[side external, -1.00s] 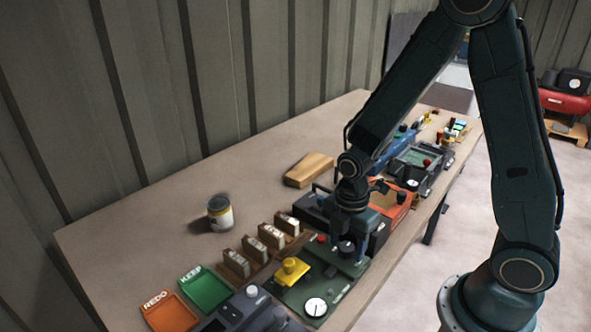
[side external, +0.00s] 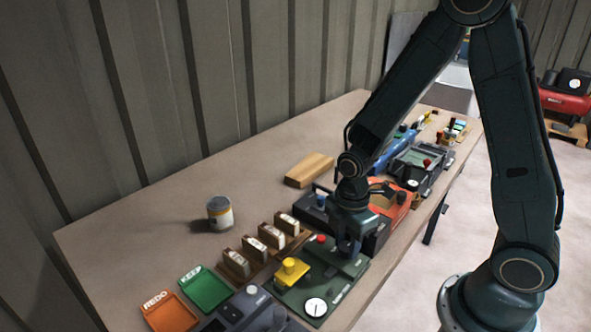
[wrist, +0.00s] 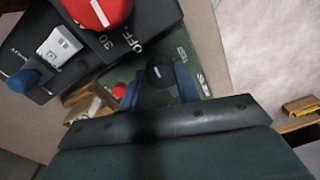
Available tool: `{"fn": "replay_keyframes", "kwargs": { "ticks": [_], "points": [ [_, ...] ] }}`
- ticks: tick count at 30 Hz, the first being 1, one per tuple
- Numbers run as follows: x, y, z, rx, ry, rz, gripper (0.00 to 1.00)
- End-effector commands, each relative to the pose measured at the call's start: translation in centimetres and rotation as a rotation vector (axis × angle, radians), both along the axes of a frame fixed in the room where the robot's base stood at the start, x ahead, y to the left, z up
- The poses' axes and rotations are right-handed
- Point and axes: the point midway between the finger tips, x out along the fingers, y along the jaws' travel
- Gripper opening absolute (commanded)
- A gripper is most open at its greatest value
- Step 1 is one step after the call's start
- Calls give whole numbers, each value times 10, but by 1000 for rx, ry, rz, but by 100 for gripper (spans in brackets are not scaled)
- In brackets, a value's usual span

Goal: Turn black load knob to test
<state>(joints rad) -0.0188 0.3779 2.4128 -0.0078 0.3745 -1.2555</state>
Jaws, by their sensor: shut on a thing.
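The black load knob (wrist: 160,73) shows in the wrist view between the two blue fingers of my gripper (wrist: 160,88), on the green panel (wrist: 207,62). A pale pointer line shows on its top. My gripper is shut on the knob, one finger on each side. In the side view my gripper (side external: 348,248) points down at the far right part of the green panel (side external: 331,283) and largely hides the knob.
The panel also carries a yellow handle (side external: 291,270), a red button (side external: 320,239) and a white dial (side external: 315,307). A black box with a big red knob (wrist: 100,8) stands close by. Brown switch blocks (side external: 254,249), a can (side external: 220,213) and a wooden block (side external: 309,170) lie leftward.

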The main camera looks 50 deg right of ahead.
Motion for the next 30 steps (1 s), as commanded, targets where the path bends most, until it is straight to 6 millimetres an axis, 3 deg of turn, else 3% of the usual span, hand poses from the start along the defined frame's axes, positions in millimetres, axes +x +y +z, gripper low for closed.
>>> {"fn": "replay_keyframes", "kwargs": {
  "ticks": [30],
  "points": [
    [0,0,1,1,-2,-947,9]
  ]
}}
